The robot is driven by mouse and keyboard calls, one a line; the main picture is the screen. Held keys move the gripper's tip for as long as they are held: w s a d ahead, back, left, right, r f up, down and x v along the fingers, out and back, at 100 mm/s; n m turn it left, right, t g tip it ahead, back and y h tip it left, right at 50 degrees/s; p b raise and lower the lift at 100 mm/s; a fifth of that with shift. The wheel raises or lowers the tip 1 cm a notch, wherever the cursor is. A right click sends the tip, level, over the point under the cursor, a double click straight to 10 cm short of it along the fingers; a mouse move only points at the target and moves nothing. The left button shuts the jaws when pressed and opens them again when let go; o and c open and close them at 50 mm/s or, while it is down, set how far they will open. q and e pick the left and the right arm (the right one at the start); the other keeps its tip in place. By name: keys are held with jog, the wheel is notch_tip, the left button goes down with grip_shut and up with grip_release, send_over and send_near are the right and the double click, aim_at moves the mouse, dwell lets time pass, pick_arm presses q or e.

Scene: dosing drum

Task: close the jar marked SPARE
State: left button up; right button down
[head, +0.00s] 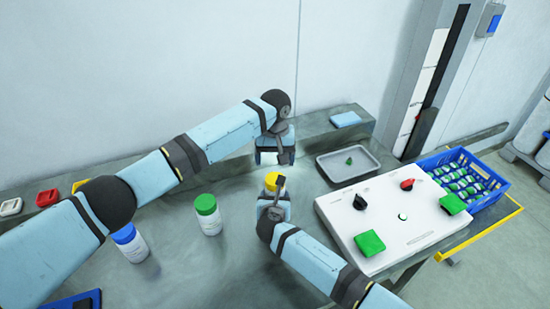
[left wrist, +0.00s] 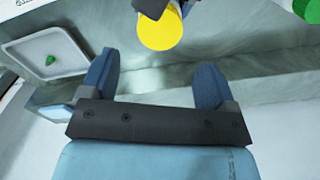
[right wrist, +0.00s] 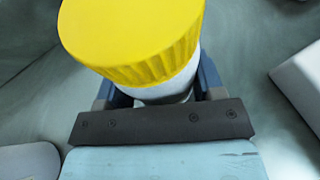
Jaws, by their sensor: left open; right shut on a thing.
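A white jar with a yellow lid (head: 271,181) stands near the middle of the bench. In the right wrist view the yellow lid (right wrist: 132,38) sits on top of the white jar body (right wrist: 165,90); how tight it is cannot be told. My right gripper (head: 273,198) is shut on this jar's body, below the lid. My left gripper (head: 273,160) is open and empty, just behind the jar and apart from it. In the left wrist view the yellow lid (left wrist: 160,30) lies beyond the open fingers (left wrist: 155,78). No SPARE marking is readable.
A green-lidded jar (head: 207,214) and a blue-lidded jar (head: 129,241) stand to the left. A grey tray (head: 324,171) with a small green piece, a white panel (head: 335,207) with knobs and green buttons, and a blue crate (head: 487,204) of bottles are at right.

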aim_at(275, 179)
pick_arm(q)
jog(key=shift+f, duration=4)
jog(key=shift+c, duration=0.5)
jog(key=c, duration=0.8)
jog(key=shift+m, duration=1.7)
jog(key=shift+c, duration=0.2)
jog(key=o, duration=1)
jog(key=shift+r, duration=0.1)
jog(key=shift+r, duration=2.15)
jog(key=shift+o, duration=1.4)
